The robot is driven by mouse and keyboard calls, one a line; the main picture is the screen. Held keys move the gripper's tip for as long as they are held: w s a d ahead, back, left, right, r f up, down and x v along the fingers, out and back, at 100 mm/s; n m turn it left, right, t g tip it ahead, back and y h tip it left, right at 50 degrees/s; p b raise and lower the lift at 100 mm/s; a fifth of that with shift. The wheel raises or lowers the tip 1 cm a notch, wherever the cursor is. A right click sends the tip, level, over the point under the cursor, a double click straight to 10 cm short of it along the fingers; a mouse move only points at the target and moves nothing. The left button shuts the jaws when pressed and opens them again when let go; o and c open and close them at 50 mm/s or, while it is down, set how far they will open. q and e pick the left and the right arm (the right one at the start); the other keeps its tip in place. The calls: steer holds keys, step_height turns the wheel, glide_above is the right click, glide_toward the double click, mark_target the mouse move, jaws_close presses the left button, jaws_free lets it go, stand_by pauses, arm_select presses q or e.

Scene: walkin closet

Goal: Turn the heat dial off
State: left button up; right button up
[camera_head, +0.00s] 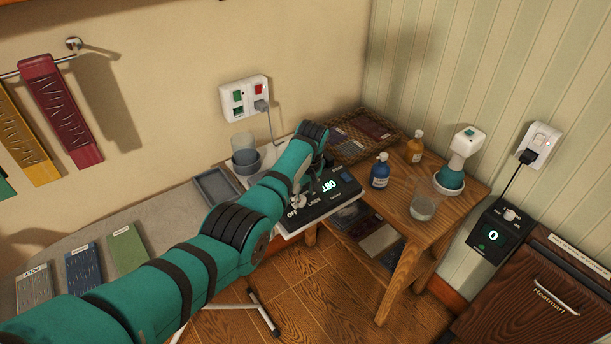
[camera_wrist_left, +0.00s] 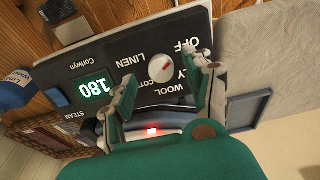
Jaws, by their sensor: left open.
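The green display (camera_wrist_left: 96,87) reads 180. A red light (camera_wrist_left: 152,131) glows near the panel. My left gripper (camera_wrist_left: 166,78) is open above the panel, its fingers either side of the dial in the wrist view; I cannot tell whether they touch it. In the head view my left gripper (camera_head: 311,178) partly covers the panel. My right gripper is out of view.
A wooden side table (camera_head: 440,228) holds a blue bottle (camera_head: 379,172), an amber bottle (camera_head: 415,148) and a glass (camera_head: 424,204). Another black box (camera_head: 494,234) at right shows 0.

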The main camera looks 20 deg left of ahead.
arm_select(q)
step_height(320, 180, up, 10)
steer(key=s+d, duration=0.1)
steer(key=shift+d, duration=0.2)
steer(key=shift+f, duration=0.15)
